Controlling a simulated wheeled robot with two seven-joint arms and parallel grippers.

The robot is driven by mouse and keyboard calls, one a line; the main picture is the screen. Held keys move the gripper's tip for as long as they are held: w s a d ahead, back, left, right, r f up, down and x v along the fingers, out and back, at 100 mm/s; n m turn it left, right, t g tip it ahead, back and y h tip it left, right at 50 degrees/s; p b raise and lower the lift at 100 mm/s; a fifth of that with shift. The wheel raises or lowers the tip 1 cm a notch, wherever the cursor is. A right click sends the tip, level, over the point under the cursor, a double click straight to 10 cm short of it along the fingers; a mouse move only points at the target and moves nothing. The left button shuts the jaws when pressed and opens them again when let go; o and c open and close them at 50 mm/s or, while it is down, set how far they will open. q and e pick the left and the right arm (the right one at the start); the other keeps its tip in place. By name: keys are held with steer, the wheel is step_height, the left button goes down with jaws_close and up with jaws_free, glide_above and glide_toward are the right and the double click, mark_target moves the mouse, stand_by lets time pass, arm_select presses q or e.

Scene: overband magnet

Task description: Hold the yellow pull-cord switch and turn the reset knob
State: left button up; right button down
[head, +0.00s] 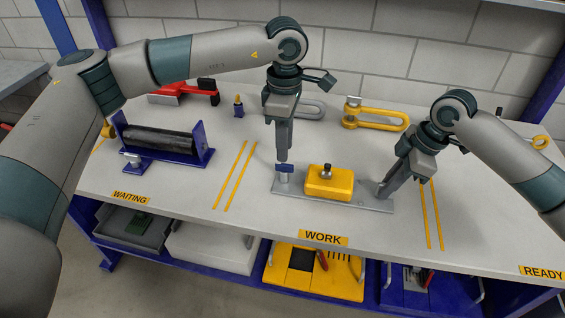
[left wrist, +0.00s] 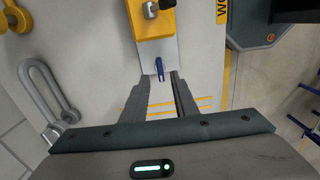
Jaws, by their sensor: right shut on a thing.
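The yellow pull-cord switch (head: 342,184) sits on a long grey base plate (head: 363,204) in the work area, with a dark and silver fitting on top. A small blue knob (head: 285,168) stands at the plate's left end; in the left wrist view the blue knob (left wrist: 159,68) lies just beyond and between the fingertips. My left gripper (head: 283,158) points down above this knob, its fingers (left wrist: 160,80) apart and empty. My right gripper (head: 382,191) is shut at the plate's right end, on the switch's base; its exact hold is hidden.
A blue stand with a black roller (head: 158,141) is at the left. A yellow shackle (head: 378,115), a grey shackle (head: 308,110) and a red tool (head: 185,92) lie behind. Yellow tape lines (head: 235,175) flank the work area; the bench front is mostly clear.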

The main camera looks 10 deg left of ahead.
mark_target(285, 164)
arm_select(q)
steer(key=shift+f, duration=3.9)
steer(key=shift+c, duration=0.5)
jaws_close()
